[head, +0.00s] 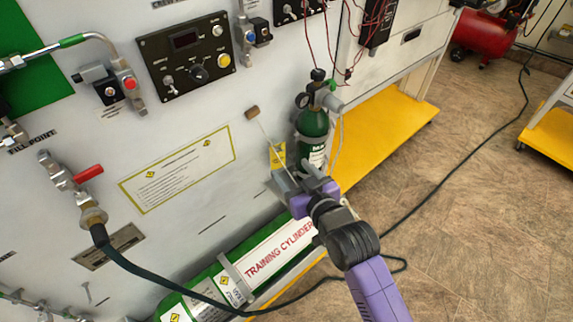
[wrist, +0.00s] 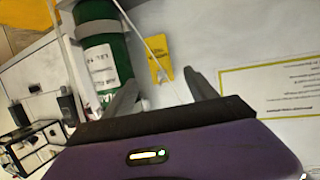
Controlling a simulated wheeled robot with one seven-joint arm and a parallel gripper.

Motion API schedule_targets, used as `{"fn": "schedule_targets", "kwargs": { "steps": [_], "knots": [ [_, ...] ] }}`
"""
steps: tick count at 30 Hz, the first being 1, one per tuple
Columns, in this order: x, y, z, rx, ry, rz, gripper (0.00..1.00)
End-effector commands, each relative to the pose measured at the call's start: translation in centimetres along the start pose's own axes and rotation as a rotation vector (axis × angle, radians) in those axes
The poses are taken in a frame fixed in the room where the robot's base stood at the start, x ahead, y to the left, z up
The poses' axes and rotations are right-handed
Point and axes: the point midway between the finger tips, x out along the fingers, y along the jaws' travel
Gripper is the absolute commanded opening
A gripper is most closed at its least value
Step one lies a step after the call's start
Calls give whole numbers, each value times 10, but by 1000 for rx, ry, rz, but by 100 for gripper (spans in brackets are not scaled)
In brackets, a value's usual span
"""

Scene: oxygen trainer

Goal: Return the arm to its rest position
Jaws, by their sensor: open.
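My purple and black arm reaches in from the lower right of the head view. My gripper (head: 290,178) is in front of the white panel, just left of and below the small green cylinder (head: 313,130). In the wrist view my gripper (wrist: 165,85) has its two grey fingers spread apart with nothing held between them. The green cylinder (wrist: 103,50) stands beyond the left finger, and a yellow tag (wrist: 160,58) shows beyond the gap. I cannot tell whether a finger touches the cord by the tag.
A large green training cylinder (head: 275,255) lies low along the panel, below my gripper. A dark hose (head: 150,280) runs from the red-handled valve (head: 88,174) across the floor. A yellow shelf (head: 385,135) juts out at the right. Brown floor (head: 480,220) is open further right.

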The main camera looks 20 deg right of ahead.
Motion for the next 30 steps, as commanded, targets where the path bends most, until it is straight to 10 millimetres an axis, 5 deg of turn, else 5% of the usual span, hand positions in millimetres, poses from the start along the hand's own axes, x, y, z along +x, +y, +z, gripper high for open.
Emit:
{"fn": "schedule_targets", "kwargs": {
  "steps": [9, 14, 23, 30],
  "knots": [
    [-10, 0, -5, 4, 18, 2, 66],
    [-20, 1, -40, 6, 138, 11, 66],
    [-107, 1, -32, -5, 260, 22, 66],
    [-198, -2, -8, -10, 272, 27, 66]
  ]
}}
